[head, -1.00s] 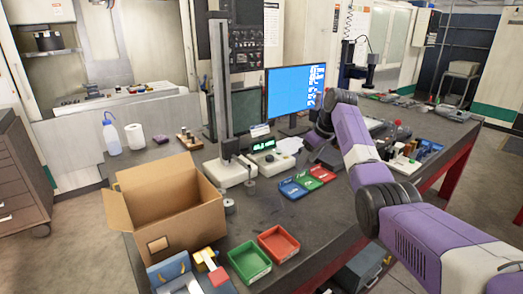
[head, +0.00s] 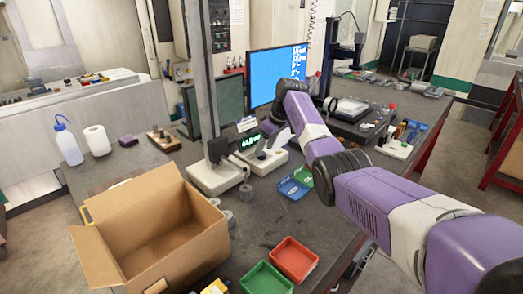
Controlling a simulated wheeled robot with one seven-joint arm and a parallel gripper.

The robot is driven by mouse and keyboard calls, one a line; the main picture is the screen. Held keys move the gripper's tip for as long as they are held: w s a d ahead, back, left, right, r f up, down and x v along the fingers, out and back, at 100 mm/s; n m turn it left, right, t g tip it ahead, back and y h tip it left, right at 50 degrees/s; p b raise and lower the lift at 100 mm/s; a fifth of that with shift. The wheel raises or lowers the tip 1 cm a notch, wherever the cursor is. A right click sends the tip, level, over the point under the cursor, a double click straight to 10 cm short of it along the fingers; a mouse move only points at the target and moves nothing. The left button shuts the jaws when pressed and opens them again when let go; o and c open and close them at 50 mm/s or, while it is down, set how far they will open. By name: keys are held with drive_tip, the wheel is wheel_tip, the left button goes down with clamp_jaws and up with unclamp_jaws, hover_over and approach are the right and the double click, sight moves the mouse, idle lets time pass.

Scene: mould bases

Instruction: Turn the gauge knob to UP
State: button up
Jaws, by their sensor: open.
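The gauge stand (head: 213,177) has a tall grey column on a white base. Beside it on the right is a white gauge box (head: 268,162) with a lit green display (head: 249,143). My gripper (head: 263,152) is over this box, just right of the display. It is small and partly hidden by my purple wrist, and its jaws are open. The knob cannot be made out; the gripper covers that part of the box. Whether the fingers touch the knob or stand around it, I cannot tell. The knob's setting cannot be read.
An open cardboard box (head: 165,235) stands in front of the stand. Small grey cylinders (head: 245,192) stand beside its base. Blue and green trays (head: 293,187) lie right of the gauge box. A monitor (head: 277,75) stands behind. Red (head: 293,258) and green (head: 264,281) bins are at the front.

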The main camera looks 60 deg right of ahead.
sight(263, 154)
drive_tip(key=shift+x, duration=1.65)
clamp_jaws()
